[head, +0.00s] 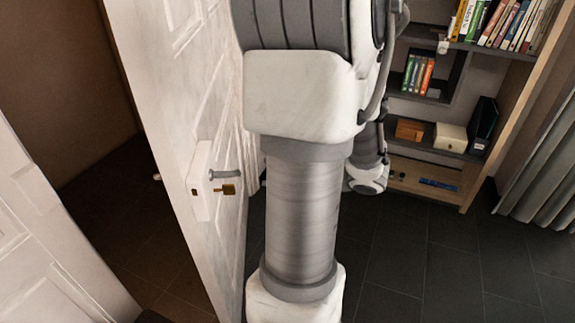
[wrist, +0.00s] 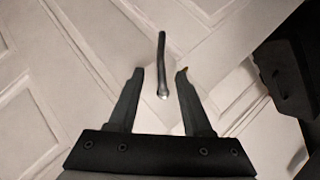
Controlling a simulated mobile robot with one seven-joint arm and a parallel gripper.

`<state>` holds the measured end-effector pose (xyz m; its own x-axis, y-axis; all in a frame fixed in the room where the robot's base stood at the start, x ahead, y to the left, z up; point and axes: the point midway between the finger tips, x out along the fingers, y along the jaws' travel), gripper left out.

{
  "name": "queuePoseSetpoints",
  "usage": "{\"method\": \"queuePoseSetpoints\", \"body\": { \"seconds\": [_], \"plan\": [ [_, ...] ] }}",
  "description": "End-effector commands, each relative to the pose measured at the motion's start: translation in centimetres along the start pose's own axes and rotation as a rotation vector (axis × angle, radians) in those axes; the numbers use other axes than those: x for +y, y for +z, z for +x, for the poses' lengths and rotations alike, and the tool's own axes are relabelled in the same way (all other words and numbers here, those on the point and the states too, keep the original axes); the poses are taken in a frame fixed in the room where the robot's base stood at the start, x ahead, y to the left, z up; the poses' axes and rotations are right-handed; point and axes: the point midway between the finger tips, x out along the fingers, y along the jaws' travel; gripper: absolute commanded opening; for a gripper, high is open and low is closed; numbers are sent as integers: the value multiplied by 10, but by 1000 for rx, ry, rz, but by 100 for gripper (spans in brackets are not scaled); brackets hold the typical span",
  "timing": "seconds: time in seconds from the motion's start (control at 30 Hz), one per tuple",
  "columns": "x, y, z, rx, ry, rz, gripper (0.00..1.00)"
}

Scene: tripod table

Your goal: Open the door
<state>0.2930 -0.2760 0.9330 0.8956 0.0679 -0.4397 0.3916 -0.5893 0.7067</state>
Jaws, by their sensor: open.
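The white panelled door (head: 165,90) stands ajar in the head view, with a dark gap to the left of its edge. Its grey lever handle (head: 226,173) sits on a white lock plate, with a small brass-coloured key or latch piece (head: 228,189) just below. In the wrist view, my gripper (wrist: 160,72) is open and faces the door. The dark handle (wrist: 162,60) shows between and beyond the two fingertips, with space on both sides. I cannot tell how far the handle is from the fingers in depth. My arm hides part of the door's right side in the head view.
Another white panelled leaf (head: 45,255) stands at the lower left, across the gap. A shelf unit (head: 465,195) with books and boxes stands at the back right beside a grey curtain (head: 545,165). The dark tiled floor (head: 440,270) at right is clear.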

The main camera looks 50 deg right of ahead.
Motion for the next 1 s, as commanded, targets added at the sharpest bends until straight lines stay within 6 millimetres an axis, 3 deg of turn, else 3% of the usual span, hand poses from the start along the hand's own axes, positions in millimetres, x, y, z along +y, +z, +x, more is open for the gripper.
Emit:
{"method": "queuePoseSetpoints", "body": {
  "seconds": [0.1, 0.23, 0.6, 0.67, 0.9, 1.0],
  "plan": [
    [2, 0, -23, -2, 3, 2, 50],
    [1, 0, -38, -1, 2, 1, 50],
    [0, 0, -44, 1, 0, 0, 50],
    [0, 0, -44, 1, 0, 0, 42],
    [5, -3, -43, -2, 6, -5, 0],
    [34, -17, -41, -19, 43, -28, 0]
  ]
}}
